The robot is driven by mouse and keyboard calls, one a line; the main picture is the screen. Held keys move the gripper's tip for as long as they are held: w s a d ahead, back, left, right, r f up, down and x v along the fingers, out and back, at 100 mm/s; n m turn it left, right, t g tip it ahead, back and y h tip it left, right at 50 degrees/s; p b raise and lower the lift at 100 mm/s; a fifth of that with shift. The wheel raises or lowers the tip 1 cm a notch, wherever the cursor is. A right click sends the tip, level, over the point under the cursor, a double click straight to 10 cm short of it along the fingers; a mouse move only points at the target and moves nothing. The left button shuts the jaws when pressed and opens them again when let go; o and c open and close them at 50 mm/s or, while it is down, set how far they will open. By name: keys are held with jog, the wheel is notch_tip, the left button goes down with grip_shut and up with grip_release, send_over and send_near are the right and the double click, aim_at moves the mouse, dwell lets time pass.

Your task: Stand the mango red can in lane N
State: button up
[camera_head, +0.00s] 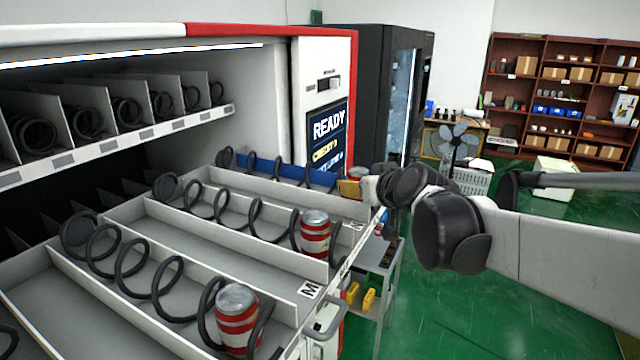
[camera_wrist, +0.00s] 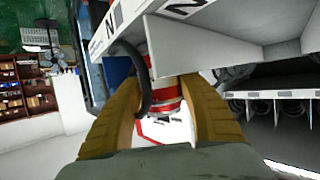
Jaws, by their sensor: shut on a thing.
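My gripper (camera_head: 351,188) is at the far lane of the pulled-out tray (camera_head: 200,262), its yellow-brown fingers around a red and white can (camera_head: 356,173). The wrist view shows my gripper (camera_wrist: 162,88) shut on this can (camera_wrist: 166,92), with a dark coil end curving close beside it. A label N (camera_wrist: 113,18) is on the tray edge there. The can's base is hidden, so I cannot tell whether it rests on the lane floor. I cannot read a flavour on it.
Two similar red-striped cans stand in nearer lanes, one in the middle (camera_head: 315,236) and one in front (camera_head: 237,316). A label M (camera_head: 309,290) is on the tray edge. Dividers and coils line the tray. A dark cabinet (camera_head: 375,95) stands behind; green floor (camera_head: 440,310) is open at right.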

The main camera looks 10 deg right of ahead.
jog(key=shift+s+f, duration=0.1)
jog(key=o, duration=1)
jog(key=shift+c, duration=0.2)
jog(key=shift+s+r, duration=0.15)
jog(key=shift+r, duration=0.1)
jog(key=v, duration=1.1)
jog(key=shift+s+b, duration=0.3)
jog(key=shift+b, duration=0.05)
jog(key=shift+w+r, duration=0.1)
jog(key=shift+r, duration=0.05)
